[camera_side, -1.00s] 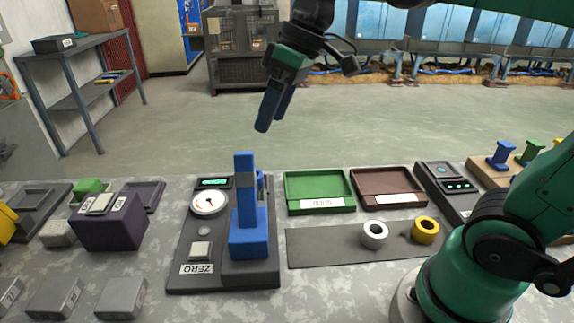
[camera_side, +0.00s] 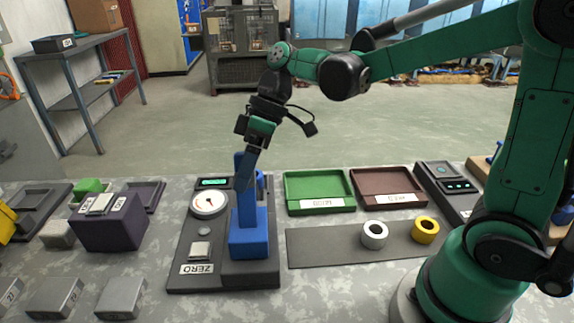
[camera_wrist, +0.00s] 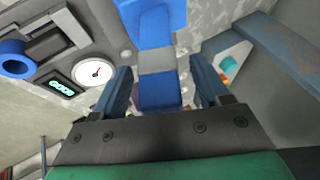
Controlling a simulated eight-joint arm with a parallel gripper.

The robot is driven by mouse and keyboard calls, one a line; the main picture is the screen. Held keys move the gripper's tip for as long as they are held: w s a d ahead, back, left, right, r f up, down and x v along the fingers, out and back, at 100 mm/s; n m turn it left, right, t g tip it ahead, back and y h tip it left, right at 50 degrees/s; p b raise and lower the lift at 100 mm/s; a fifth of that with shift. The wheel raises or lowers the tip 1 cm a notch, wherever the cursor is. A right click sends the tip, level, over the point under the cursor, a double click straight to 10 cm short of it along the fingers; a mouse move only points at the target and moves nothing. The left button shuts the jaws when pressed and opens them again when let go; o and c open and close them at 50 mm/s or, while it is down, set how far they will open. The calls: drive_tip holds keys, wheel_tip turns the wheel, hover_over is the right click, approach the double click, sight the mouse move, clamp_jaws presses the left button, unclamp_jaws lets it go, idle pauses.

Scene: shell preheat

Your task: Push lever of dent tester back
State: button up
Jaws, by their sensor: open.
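In the wrist view the blue upright (camera_wrist: 158,92) lies between my two spread fingers (camera_wrist: 160,80), with a gap on each side. I cannot tell whether anything touches.
A green tray (camera_side: 320,207) and a brown tray (camera_side: 378,200) stand right of the tester. A white ring (camera_side: 374,243) and a yellow ring (camera_side: 425,239) lie on a grey mat. A dark purple block (camera_side: 105,237) stands to the left.

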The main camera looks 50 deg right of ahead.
drive_tip(key=shift+a+f, duration=0.2)
drive_tip(key=shift+f, duration=0.15)
clamp_jaws()
idle(1.2)
